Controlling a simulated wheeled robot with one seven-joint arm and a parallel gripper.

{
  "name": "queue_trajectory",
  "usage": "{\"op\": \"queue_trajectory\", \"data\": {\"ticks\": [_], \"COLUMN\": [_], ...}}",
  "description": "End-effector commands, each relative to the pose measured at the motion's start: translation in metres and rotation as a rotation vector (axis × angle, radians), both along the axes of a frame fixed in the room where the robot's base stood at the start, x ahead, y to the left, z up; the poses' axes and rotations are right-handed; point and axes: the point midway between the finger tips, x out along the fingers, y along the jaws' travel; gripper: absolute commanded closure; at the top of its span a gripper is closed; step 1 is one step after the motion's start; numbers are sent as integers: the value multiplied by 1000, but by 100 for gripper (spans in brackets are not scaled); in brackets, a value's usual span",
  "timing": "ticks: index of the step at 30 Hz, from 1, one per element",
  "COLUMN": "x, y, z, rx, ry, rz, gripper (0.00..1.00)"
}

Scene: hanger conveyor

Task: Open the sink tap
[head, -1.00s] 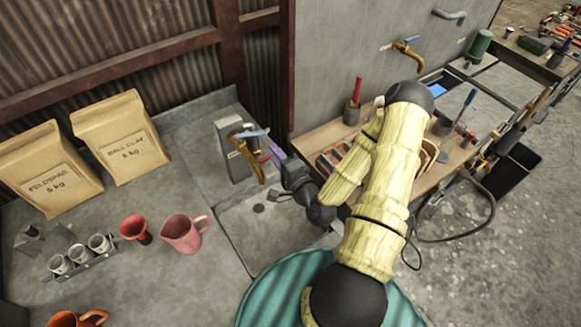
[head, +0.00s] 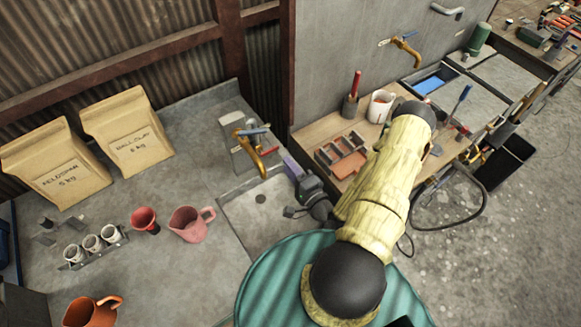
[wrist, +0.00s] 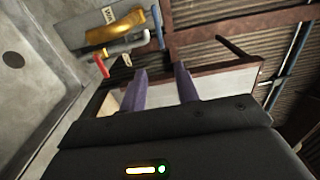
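The sink tap (head: 246,147) has a brass spout, a blue lever and a red lever, and stands on a grey block at the back of the sink (head: 226,209). In the wrist view the brass tap (wrist: 115,30) is at the upper left, with the blue lever (wrist: 157,27) and red lever (wrist: 101,64) beside it. My gripper (head: 290,163) is just right of the tap, apart from it. In the wrist view my gripper (wrist: 161,85) shows two purple fingers spread apart with nothing between them.
A pink jug (head: 188,225) and a red cup (head: 145,220) stand on the counter left of the sink. Two paper bags, including the ball clay bag (head: 128,138), stand behind. A wooden bench with a white mug (head: 380,106) and another wall tap (head: 405,50) lie to the right.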

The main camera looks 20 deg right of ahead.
Motion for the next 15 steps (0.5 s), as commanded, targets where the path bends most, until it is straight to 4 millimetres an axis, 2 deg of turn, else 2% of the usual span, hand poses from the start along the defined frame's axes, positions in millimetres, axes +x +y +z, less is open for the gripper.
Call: {"op": "queue_trajectory", "data": {"ticks": [1,4,8,15], "x": [0,2,9,21], "y": [0,3,12,29], "z": [0,-2,-10,-37], "rx": [-2,-29,-139,-521], "ry": [1,12,64,249], "rz": [2,23,108,362], "gripper": [79,99,100,100]}}
